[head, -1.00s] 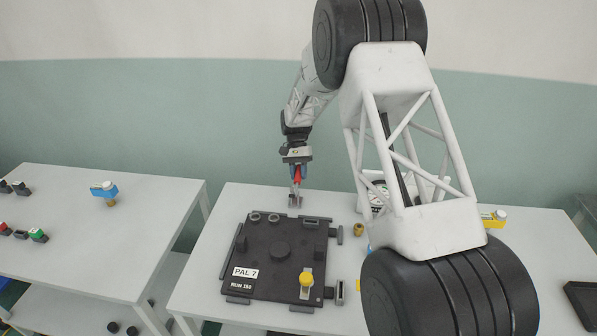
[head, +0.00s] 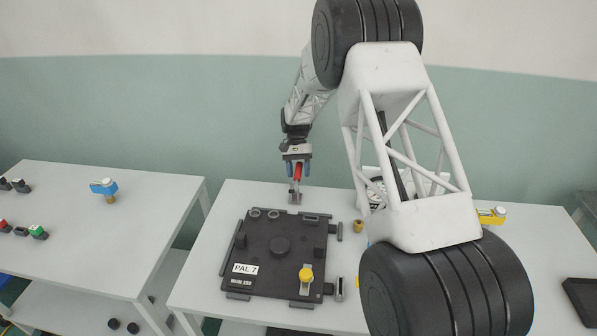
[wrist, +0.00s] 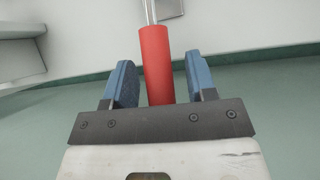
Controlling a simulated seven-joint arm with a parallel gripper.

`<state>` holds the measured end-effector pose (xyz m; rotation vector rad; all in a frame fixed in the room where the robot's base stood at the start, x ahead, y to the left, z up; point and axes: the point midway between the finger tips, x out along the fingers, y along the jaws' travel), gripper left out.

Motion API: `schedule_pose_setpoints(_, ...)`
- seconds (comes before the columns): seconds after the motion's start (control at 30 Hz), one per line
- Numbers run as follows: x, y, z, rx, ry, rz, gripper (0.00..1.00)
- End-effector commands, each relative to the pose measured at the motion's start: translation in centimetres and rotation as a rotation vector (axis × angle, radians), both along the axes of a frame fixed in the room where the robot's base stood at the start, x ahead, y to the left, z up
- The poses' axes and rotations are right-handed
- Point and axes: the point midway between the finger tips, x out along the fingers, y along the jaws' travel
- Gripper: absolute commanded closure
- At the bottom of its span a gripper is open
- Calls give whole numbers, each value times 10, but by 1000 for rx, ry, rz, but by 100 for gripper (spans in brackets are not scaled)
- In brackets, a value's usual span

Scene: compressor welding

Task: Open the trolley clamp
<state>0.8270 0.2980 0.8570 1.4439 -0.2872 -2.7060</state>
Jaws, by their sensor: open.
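The trolley clamp shows as a red handle (head: 298,173) on a metal stem and small grey plate at the back edge of the middle table. In the wrist view the red handle (wrist: 156,65) runs up between my blue fingers to a metal rod. My gripper (head: 298,168) points down over it. My gripper (wrist: 160,82) is open, with one finger on each side of the handle. A gap shows at the right finger; the left finger is very close, and I cannot tell if it touches.
A black pallet marked PAL 7 (head: 255,245) with a yellow knob (head: 306,274) lies in front of the clamp. A small brass part (head: 358,226) stands to its right. A side table (head: 120,240) at left holds a blue part (head: 103,188). A black tray (head: 580,300) is at far right.

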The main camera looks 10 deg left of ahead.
Motion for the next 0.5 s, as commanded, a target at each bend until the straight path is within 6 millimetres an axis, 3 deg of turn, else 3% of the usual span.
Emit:
schedule_pose_setpoints(0.27, 0, 0, 9, 1, -2, 0, 48)
schedule_pose_setpoints(0.5, 0, 0, 35, 1, -2, 0, 48)
